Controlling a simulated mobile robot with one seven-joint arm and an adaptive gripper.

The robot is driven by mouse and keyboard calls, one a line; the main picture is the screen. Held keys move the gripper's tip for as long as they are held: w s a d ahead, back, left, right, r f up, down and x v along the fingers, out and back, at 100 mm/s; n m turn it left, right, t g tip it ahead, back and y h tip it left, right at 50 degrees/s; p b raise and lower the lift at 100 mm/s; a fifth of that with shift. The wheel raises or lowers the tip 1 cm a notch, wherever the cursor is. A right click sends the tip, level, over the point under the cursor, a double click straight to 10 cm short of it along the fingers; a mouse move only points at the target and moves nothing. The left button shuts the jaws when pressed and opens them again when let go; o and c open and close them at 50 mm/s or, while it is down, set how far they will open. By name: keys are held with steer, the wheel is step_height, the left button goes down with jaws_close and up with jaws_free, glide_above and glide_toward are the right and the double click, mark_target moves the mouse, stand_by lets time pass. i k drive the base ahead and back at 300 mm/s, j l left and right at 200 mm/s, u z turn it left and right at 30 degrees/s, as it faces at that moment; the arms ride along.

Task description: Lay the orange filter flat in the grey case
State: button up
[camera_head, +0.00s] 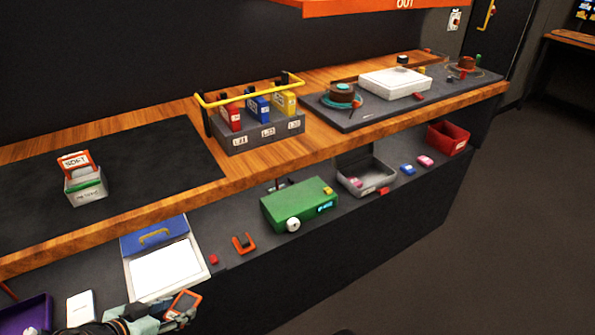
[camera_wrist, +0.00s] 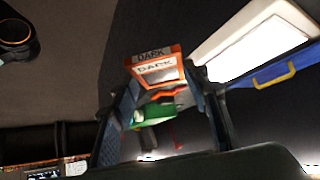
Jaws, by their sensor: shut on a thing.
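The orange filter (camera_head: 183,304) is an orange-framed square with a dark pane. In the wrist view the filter (camera_wrist: 155,68) carries a label reading DARK. My gripper (camera_head: 172,312) is at the bottom left of the head view, shut on the filter, which is held tilted beside the white panel. In the wrist view the fingers of my gripper (camera_wrist: 162,84) stand on either side of it. The grey case (camera_head: 383,184) stands open on the lower shelf, right of the green box, apart from my gripper. Small pink and red things show at it.
A white panel (camera_head: 160,270) with a blue, yellow-handled part lies near my gripper. A green box (camera_head: 298,205) and an orange clip-like thing (camera_head: 243,243) lie between it and the case. Another orange frame, labelled SOFT (camera_head: 75,161), stands in a pale holder on the wooden counter above.

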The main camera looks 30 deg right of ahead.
mark_target(374, 176)
steer(key=l, duration=0.5)
steer(key=k+l, duration=0.15)
steer(key=l, duration=0.85)
steer(key=k+l+u, duration=0.1)
steer(key=l, duration=0.45)
steer(key=k+l, duration=0.15)
steer(key=l, duration=0.85)
steer(key=k+l, duration=0.15)
steer(key=l, duration=0.35)
steer(key=k+l+u, duration=0.1)
steer(key=l, duration=0.65)
steer(key=i+l, duration=0.3)
steer(key=i, duration=0.15)
steer(key=z, duration=0.05)
